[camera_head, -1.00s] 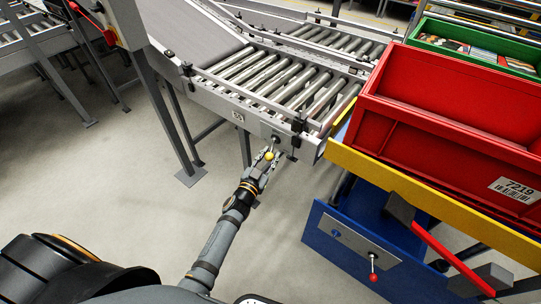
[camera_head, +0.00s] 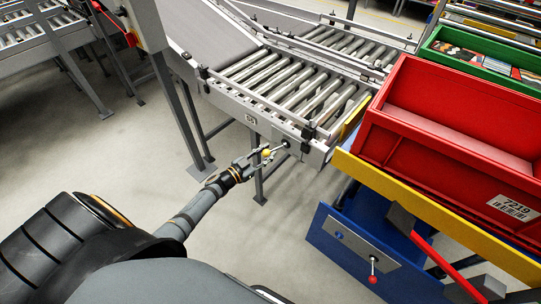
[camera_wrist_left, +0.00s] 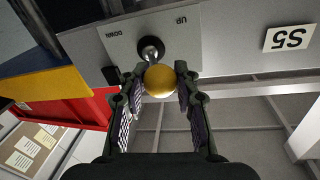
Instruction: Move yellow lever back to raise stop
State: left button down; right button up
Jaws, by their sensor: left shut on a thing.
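The yellow lever's ball knob (camera_head: 267,153) shows at the side of the roller conveyor (camera_head: 278,83), its rod running right to a plate on the conveyor's side frame. My left gripper (camera_head: 262,154) is shut on the knob. In the left wrist view the yellow knob (camera_wrist_left: 160,80) sits between the two fingertips of the left gripper (camera_wrist_left: 161,82). Behind it are a dark round pivot and a grey plate (camera_wrist_left: 190,40) marked UP and DOWN. My right gripper is not in view.
A red crate (camera_head: 440,120) marked 7219 stands on a yellow-edged cart at right, with a green crate (camera_head: 485,58) behind. A blue panel (camera_head: 350,255) with a red-knobbed lever (camera_head: 373,272) is below. A conveyor leg (camera_head: 258,182) stands below the lever.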

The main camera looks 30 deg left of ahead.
pick_arm(q)
jog(key=shift+w+a, duration=0.15)
jog(key=shift+a, duration=0.25)
dwell(0.3)
jog(key=c, duration=1)
grip_release()
jog(key=shift+a, duration=0.1)
jog(key=v, duration=1.2)
